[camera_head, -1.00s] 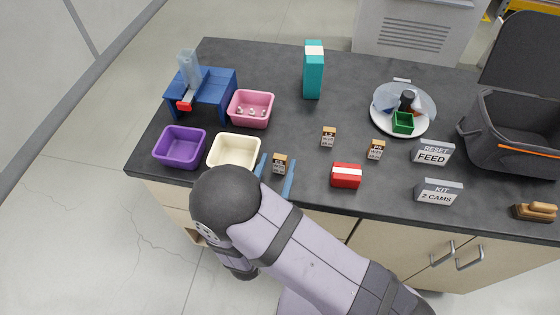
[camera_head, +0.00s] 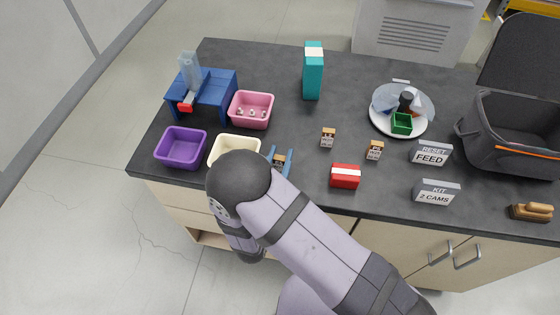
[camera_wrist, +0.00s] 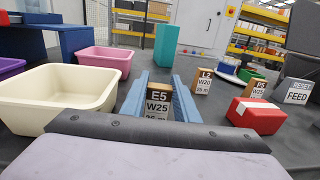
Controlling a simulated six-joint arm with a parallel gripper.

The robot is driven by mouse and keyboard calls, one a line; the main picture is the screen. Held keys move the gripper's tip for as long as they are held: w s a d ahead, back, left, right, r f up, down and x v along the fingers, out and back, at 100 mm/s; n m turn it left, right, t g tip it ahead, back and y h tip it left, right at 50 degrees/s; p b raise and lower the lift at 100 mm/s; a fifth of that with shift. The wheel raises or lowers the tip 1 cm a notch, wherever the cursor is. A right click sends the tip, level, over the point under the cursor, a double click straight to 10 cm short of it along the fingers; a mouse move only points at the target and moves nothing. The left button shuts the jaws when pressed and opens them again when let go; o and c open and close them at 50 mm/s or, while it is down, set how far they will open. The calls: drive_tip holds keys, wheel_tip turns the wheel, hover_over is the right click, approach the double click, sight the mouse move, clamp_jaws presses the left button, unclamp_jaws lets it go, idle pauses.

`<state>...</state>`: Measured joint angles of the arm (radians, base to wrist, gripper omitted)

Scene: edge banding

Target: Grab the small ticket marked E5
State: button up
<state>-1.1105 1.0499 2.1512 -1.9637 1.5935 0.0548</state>
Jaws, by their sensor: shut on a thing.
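The small ticket marked E5 (camera_wrist: 158,104) stands between the blue fingers of my gripper (camera_wrist: 160,100) in the wrist view. It has a brown top and a white face reading E5, W25. In the head view the ticket (camera_head: 279,160) shows between the two blue fingertips (camera_head: 280,162). My gripper is shut on it near the table's front edge. Two similar tickets stand apart from it: one marked L2 (camera_wrist: 203,82) and one marked P5 (camera_wrist: 252,104). Both also show in the head view, L2 (camera_head: 327,138) and P5 (camera_head: 375,150).
Left of my gripper are a cream bin (camera_head: 234,150), a purple bin (camera_head: 181,148) and a pink bin (camera_head: 251,110). A red box (camera_head: 345,176) lies to the right. A teal box (camera_head: 313,72) stands behind. Signs marked FEED (camera_head: 431,154) and KIT (camera_head: 436,193) stand farther right.

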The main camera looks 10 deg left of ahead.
drive_tip(key=shift+r, duration=0.1)
drive_tip(key=shift+r+b, duration=0.3)
drive_tip(key=shift+r, duration=4.6)
